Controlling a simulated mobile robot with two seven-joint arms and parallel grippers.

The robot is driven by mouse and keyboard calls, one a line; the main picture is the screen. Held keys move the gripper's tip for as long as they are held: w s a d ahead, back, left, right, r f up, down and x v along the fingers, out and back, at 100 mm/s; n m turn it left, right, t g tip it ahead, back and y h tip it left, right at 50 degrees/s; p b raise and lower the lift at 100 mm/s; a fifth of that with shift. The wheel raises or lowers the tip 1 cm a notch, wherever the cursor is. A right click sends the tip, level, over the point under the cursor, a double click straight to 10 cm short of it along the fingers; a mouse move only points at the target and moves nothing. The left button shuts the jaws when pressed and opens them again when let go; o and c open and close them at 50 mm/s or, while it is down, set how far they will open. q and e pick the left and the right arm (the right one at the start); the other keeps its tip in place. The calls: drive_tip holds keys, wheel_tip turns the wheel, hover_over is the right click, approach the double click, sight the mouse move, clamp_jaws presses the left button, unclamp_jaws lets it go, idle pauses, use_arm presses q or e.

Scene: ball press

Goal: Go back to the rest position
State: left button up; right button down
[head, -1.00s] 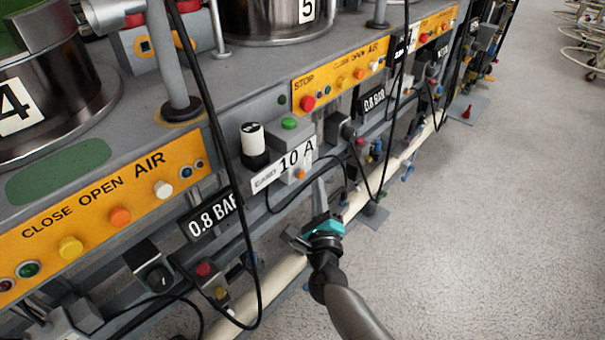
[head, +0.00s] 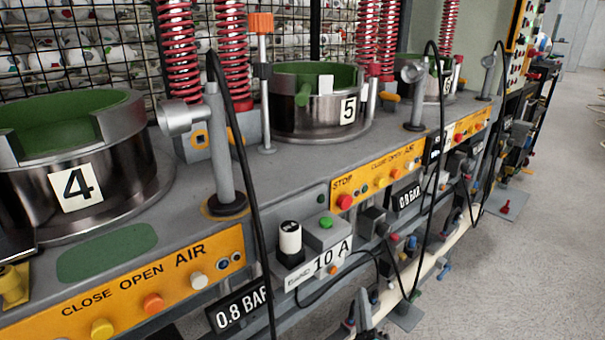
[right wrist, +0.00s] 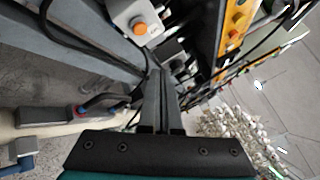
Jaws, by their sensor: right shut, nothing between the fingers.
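My right gripper (head: 362,304) shows at the bottom of the head view, in front of the machine and below the 10 A label (head: 333,262). Only its grey fingers are clear there; the wrist is mostly below the frame. In the right wrist view the two fingers (right wrist: 157,92) are together and hold nothing. A box with an orange button (right wrist: 140,28) is beyond them. My left gripper does not show.
The press table carries ring moulds numbered 4 (head: 77,190) and 5 (head: 347,110). Orange button panels (head: 150,288) line its front edge. Black cables (head: 252,170) hang in front. The floor (head: 520,270) at the right is clear.

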drive_tip(key=s+f+n+g+y+p, duration=0.2)
drive_tip(key=s+f+n+g, duration=0.2)
drive_tip(key=s+f+n, duration=0.35)
drive_tip(key=s+f+n+g+y+p, duration=0.25)
drive_tip(key=s+f+n, duration=0.25)
drive_tip(key=f+n, duration=0.5)
use_arm(q)
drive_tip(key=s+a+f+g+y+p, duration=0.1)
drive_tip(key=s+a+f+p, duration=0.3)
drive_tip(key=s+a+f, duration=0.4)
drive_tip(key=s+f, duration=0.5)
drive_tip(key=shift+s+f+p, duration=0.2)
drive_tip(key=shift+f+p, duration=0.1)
drive_tip(key=shift+p, duration=0.05)
use_arm(e)
drive_tip(key=s+d+f+n+g+h, duration=0.1)
drive_tip(key=s+d+f+n+g, duration=0.2)
drive_tip(key=s, duration=0.5)
drive_tip(key=s+d+f+n+g+h, duration=0.1)
drive_tip(key=s+d+f+n+g, duration=0.2)
drive_tip(key=s, duration=0.6)
drive_tip(key=s+d+f+n+g+h, duration=0.1)
drive_tip(key=s+d+f+n+g, duration=0.1)
drive_tip(key=s+f+n, duration=0.3)
drive_tip(key=s+g, duration=0.1)
drive_tip(key=s, duration=0.3)
drive_tip(key=shift+d+f+n+g, duration=0.25)
drive_tip(key=shift+d+n+g, duration=0.1)
drive_tip(key=shift+d, duration=0.05)
